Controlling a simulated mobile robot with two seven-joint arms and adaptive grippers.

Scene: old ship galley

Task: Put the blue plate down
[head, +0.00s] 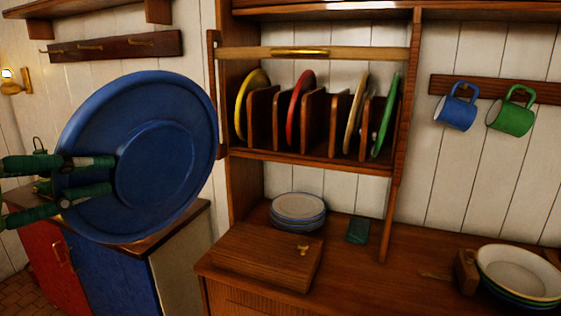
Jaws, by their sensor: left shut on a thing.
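The blue plate (165,165) is held up in the air at the left of the head view, its round face turned towards the camera. My left gripper (110,175), with dark green fingers, is shut on the plate's left side. The plate hides part of the cabinets and wall behind it. A wooden plate rack (314,152) on the wall holds a yellow plate (252,104), a red plate (299,106), a cream plate (355,115) and a green plate (387,116), standing on edge between dividers. My right gripper does not show.
A wooden bar (345,54) crosses the rack's upper front. On the counter (385,280) are stacked blue-rimmed plates (298,207), a wooden box (262,258), a dark green cloth-like item (358,230) and stacked bowls (520,272). A blue mug (455,112) and green mug (511,118) hang at right.

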